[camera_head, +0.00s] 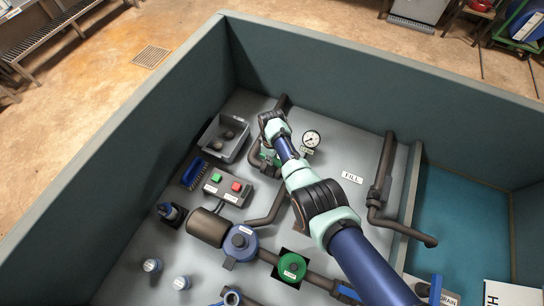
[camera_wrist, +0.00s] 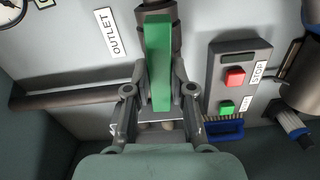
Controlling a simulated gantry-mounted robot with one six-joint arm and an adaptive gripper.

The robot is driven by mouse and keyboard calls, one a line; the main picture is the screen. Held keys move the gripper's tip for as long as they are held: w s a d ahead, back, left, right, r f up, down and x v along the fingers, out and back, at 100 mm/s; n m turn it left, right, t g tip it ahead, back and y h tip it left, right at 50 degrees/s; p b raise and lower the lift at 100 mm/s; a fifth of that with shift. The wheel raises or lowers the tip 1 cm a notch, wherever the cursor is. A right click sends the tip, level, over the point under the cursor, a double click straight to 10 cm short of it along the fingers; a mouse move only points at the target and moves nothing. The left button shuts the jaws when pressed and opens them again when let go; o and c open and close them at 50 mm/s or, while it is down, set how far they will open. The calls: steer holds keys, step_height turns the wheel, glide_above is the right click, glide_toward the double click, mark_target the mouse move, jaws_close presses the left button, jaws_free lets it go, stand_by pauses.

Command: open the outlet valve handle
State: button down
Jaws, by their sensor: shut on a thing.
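The outlet valve handle is a long green bar (camera_wrist: 158,50) in the middle of the wrist view, beside a white OUTLET label (camera_wrist: 112,33). It points up and down in that view, roughly in line with the dark pipe fitting behind its upper end. My gripper (camera_wrist: 160,82) has one finger on each side of the bar and is shut on it. In the head view my arm covers most of the valve; only a little green (camera_head: 266,157) shows beside the wrist. The valve body is mostly hidden.
A pressure gauge (camera_head: 310,139) stands close to my wrist. A control box with green and red buttons (camera_head: 222,187) and a grey bin (camera_head: 225,138) are nearby. A blue pump (camera_head: 240,243) and a green round valve (camera_head: 292,267) are nearer the front. Tall panel walls surround the deck.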

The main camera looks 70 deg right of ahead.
steer(key=shift+n, duration=0.6)
steer(key=c, duration=1)
jaws_free()
step_height(320, 180, up, 12)
